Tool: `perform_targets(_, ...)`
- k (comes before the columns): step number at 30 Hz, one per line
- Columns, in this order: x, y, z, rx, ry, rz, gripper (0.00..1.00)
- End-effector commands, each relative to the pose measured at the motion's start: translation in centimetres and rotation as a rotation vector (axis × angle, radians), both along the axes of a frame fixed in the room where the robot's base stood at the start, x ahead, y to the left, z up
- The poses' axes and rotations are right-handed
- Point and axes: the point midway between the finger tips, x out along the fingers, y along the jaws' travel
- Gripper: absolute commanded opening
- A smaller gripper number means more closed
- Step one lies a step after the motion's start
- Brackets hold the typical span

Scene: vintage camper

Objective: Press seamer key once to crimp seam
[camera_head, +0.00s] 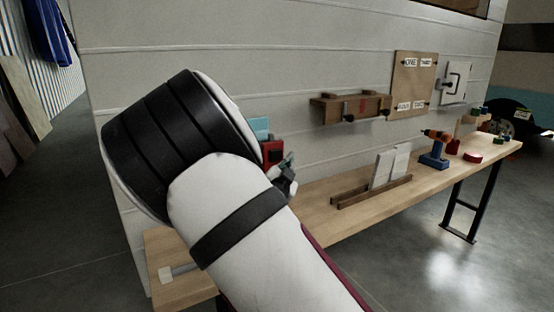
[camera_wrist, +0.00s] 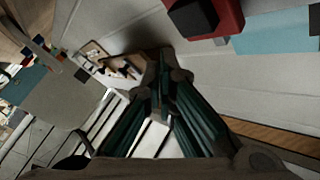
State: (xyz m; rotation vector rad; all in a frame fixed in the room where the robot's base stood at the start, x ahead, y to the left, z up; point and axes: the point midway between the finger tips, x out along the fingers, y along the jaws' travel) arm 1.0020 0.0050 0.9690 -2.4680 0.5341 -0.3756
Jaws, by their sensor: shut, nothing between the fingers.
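A red device (camera_head: 274,148), which looks like the seamer, stands on the bench against the wall, partly hidden behind my arm. In the wrist view the red body (camera_wrist: 231,18) shows at the top edge, with a black block (camera_wrist: 193,16) on it that looks like its key. A light-blue part (camera_head: 260,126) sits beside the red body; it also shows in the wrist view (camera_wrist: 275,36). My gripper (camera_head: 289,176) is shut and empty, close to the red device and mostly hidden by my arm. In the wrist view its fingertips (camera_wrist: 162,62) lie below and left of the black block, apart from it in the picture.
The wooden bench (camera_head: 325,232) runs right along the wall. A wall shelf (camera_head: 350,107) and a pegboard (camera_head: 413,85) hang above. A small white-ended tool (camera_head: 168,273) lies at the near left.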

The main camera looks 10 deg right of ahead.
Motion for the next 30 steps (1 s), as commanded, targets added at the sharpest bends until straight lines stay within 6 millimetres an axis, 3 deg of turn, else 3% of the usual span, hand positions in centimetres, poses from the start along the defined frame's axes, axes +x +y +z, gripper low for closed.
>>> perform_targets(9, 2.2, 0.6, 0.0, 0.001, -0.001, -0.001, 0.0)
perform_targets(30, 2.3, 0.7, 0.0, 0.0, 0.0, -0.001, 0.0)
